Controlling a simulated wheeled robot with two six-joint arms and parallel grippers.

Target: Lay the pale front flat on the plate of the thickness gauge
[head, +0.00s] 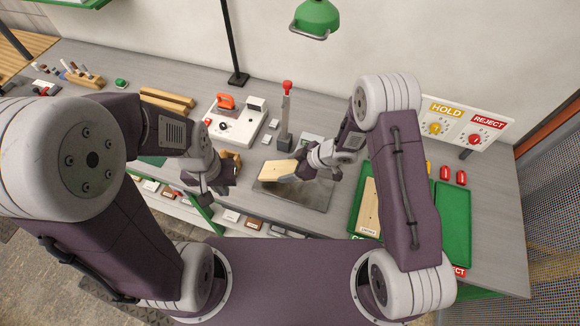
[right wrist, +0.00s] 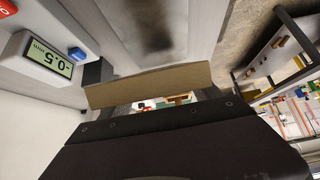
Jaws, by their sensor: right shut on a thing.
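The pale front (head: 277,172) is a light wooden board in the middle of the head view. My right gripper (head: 299,168) is shut on its right end and holds it over the dark plate of the thickness gauge (head: 312,198). It looks tilted; I cannot tell whether an edge touches the plate. In the right wrist view the front (right wrist: 148,85) shows as a tan strip beyond the dark gripper. The gauge's display (right wrist: 48,55) reads about -0.5 mm. My left gripper (head: 207,188) looks open and empty, left of the plate.
The gauge's red-topped post (head: 285,125) rises behind the plate. A white device with an orange part (head: 236,122) stands behind left. Green trays (head: 453,215) lie at right, one holding a pale board (head: 369,205). The HOLD and REJECT panel (head: 463,122) stands behind them.

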